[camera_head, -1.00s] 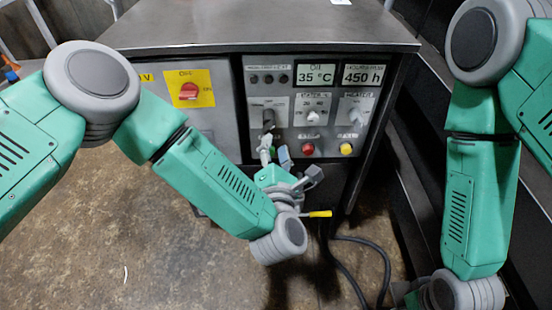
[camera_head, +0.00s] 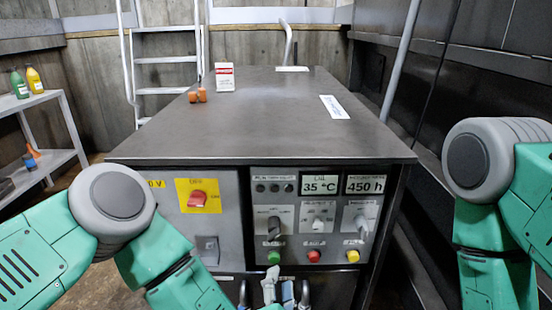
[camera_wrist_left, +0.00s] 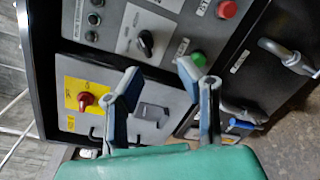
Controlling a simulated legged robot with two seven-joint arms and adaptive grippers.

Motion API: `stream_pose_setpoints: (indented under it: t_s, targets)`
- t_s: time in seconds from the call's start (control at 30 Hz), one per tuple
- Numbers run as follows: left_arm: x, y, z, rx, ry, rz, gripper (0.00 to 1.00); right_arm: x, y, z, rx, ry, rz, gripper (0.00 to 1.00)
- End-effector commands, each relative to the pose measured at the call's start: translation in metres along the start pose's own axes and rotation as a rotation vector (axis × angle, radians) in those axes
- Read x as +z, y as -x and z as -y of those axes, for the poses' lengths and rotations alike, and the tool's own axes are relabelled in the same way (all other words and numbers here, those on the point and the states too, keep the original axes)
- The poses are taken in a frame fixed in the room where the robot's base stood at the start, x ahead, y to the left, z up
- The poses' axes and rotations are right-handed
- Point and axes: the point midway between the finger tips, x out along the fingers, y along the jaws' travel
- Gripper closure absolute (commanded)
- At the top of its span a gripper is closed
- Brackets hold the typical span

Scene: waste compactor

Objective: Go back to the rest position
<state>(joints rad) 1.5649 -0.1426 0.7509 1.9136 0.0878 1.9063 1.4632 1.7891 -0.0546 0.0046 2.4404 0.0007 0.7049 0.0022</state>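My left gripper (camera_head: 273,288) shows at the bottom of the head view, in front of the control panel and below its green button (camera_head: 274,257). In the left wrist view, its two fingers (camera_wrist_left: 160,72) stand apart with nothing between them. The black knob (camera_wrist_left: 145,42) and the green button (camera_wrist_left: 198,58) appear just beyond the fingertips, apparently untouched. My left arm comes in from the lower left. My right arm shows at the right edge, but its gripper is out of view.
A shelf (camera_head: 35,165) with bottles stands left; a ladder (camera_head: 165,60) stands behind.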

Motion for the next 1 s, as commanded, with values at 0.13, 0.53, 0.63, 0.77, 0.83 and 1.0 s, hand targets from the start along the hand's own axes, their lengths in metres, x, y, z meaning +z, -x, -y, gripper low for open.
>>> stream_pose_setpoints:
  t_s: [0.13, 0.53, 0.63, 0.77, 0.83, 1.0]
  targets:
    - [-0.045, 0.029, 0.017, -0.311, -0.498, 0.084, 0.68, -0.002, 0.029, 0.000, 0.000, 0.000, 0.000, 0.62]
    - [-0.242, 0.215, -0.039, -1.296, -1.605, 0.561, 0.68, -0.004, 0.083, -0.001, 0.000, 0.000, 0.000, 0.62]
    - [-0.262, 0.247, -0.061, -1.432, -1.671, 0.662, 0.68, -0.005, 0.089, -0.001, 0.000, 0.000, 0.000, 0.62]
    - [-0.273, 0.270, -0.076, -1.523, -1.702, 0.739, 0.68, -0.005, 0.091, -0.001, 0.000, 0.000, 0.000, 0.62]
    - [-0.275, 0.273, -0.078, -1.538, -1.705, 0.752, 0.68, -0.005, 0.091, -0.001, 0.000, 0.000, 0.000, 0.62]
    - [-0.275, 0.273, -0.078, -1.538, -1.705, 0.752, 0.68, -0.005, 0.091, -0.001, 0.000, 0.000, 0.000, 0.62]
